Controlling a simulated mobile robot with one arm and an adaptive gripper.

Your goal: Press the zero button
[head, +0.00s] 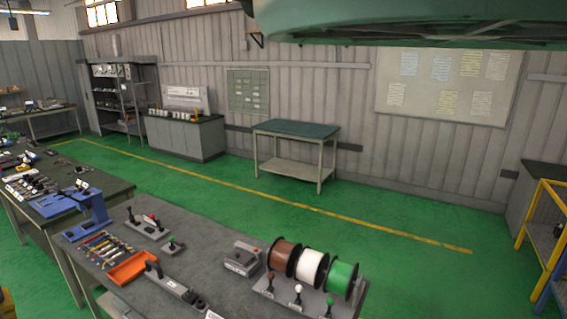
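I cannot make out a button marked zero in the head view. A grey workbench (203,229) stands at the front. On it is a small grey box-like device (242,259) with a dark part on top. A long grey device with a black handle (174,287) lies nearer the front edge. Small stands with a red knob (151,218) and a green knob (172,244) sit further left. Any markings on these devices are too small to read. My gripper is not in view.
Brown, white (310,267) and green spools stand at the bench's right. Another table (295,130) stands by the wall. The green floor (330,220) between is clear. A yellow rack (545,235) is at right.

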